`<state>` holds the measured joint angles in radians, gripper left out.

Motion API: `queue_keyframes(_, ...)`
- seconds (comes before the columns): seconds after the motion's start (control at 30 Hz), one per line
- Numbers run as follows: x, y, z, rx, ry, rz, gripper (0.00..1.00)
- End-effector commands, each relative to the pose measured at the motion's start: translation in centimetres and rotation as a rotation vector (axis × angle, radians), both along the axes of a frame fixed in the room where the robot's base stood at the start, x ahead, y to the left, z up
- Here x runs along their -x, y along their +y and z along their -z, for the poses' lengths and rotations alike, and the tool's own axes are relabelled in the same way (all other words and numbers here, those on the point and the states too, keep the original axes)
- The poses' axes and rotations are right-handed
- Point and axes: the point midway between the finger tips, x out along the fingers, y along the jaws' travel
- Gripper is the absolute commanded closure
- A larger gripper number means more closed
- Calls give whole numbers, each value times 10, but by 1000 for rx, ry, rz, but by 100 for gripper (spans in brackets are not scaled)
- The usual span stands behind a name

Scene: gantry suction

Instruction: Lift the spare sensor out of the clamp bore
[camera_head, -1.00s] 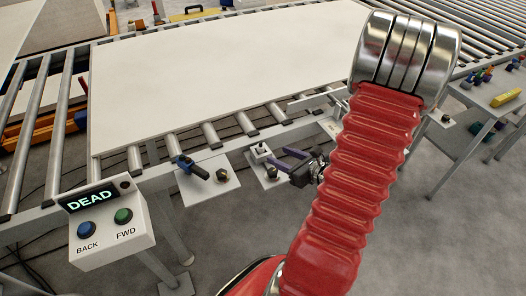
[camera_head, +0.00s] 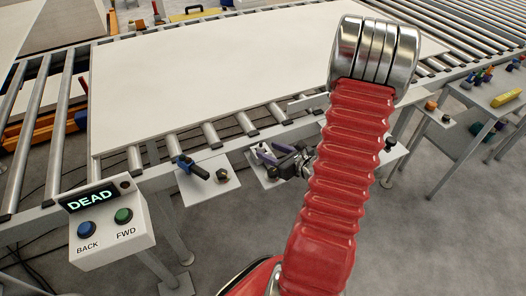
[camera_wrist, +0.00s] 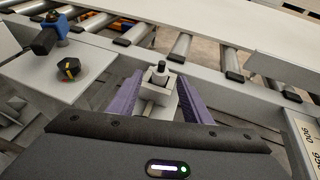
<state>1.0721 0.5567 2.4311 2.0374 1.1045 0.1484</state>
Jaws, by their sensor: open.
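The spare sensor (camera_wrist: 160,68), a small dark-topped cylinder, stands upright in the pale clamp block (camera_wrist: 158,95) in the wrist view. My gripper (camera_wrist: 160,82) is open, with one purple finger on each side of the block and sensor in that view. I cannot tell whether either finger touches them. In the head view my gripper (camera_head: 266,152) is over the small shelf below the conveyor rail. There its fingers and jaw body hide most of the clamp and sensor.
A blue-and-black handled tool (camera_wrist: 48,36) and a dark knob with yellow marks (camera_wrist: 69,68) are on the plate to the left. The conveyor rollers (camera_wrist: 180,46) and rail lie just behind the clamp. A control box (camera_head: 105,222) reading DEAD stands at left.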

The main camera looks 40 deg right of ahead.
Motion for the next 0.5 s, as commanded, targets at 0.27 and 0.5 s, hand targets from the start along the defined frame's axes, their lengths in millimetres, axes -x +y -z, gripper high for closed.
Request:
queue_keyframes(0.27,-30,-1,12,-1,1,-2,55)
queue_keyframes(0.5,-34,-2,13,0,0,1,55)
